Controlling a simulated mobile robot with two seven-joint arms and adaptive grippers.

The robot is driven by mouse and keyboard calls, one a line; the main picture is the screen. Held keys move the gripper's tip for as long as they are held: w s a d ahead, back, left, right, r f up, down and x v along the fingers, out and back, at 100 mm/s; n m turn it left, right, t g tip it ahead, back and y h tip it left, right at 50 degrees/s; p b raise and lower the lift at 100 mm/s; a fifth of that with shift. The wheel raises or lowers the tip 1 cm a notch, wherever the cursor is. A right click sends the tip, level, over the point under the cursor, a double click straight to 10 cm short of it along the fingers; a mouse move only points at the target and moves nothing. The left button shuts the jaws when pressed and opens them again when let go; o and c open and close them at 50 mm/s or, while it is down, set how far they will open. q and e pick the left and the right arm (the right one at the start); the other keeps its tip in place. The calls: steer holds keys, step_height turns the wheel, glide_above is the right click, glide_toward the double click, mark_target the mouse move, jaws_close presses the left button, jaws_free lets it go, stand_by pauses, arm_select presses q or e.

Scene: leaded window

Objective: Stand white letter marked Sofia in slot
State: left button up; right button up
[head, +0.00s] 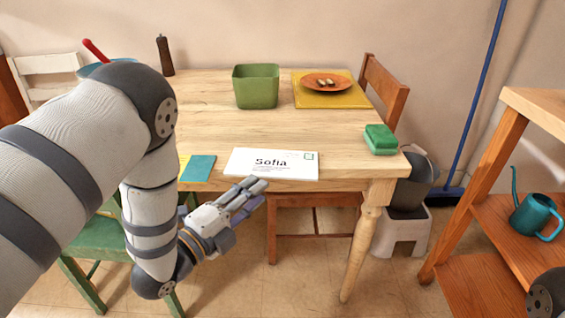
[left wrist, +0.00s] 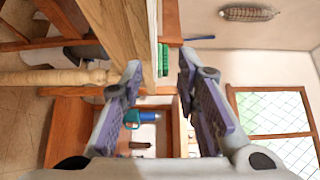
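The white letter (head: 290,168) marked Sofia lies flat on the wooden table, along its front edge. In the left wrist view the letter (left wrist: 153,35) seems to show edge-on as a thin white strip beside the wood. My left gripper (head: 257,190) is at the table's front edge, by the letter's front left part. In the left wrist view it (left wrist: 160,66) is open, with its fingers apart and the strip between and beyond their tips. Contact with the letter cannot be told. I cannot make out a slot. My right gripper is not in view.
On the table (head: 210,120) are a green square pot (head: 256,86), an orange plate (head: 326,82) on a yellow mat, a green box (head: 380,139) and a teal booklet (head: 198,168). A chair (head: 384,88) stands behind. A wooden shelf (head: 480,200) with a teal watering can (head: 535,216) is at the right.

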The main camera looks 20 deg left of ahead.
mark_target(279, 178)
arm_select(q)
steer(key=x, duration=0.8)
steer(key=shift+w+d+f+b, duration=0.25)
steer(key=shift+f+b, duration=0.05)
steer(key=shift+f, duration=0.1)
jaws_close()
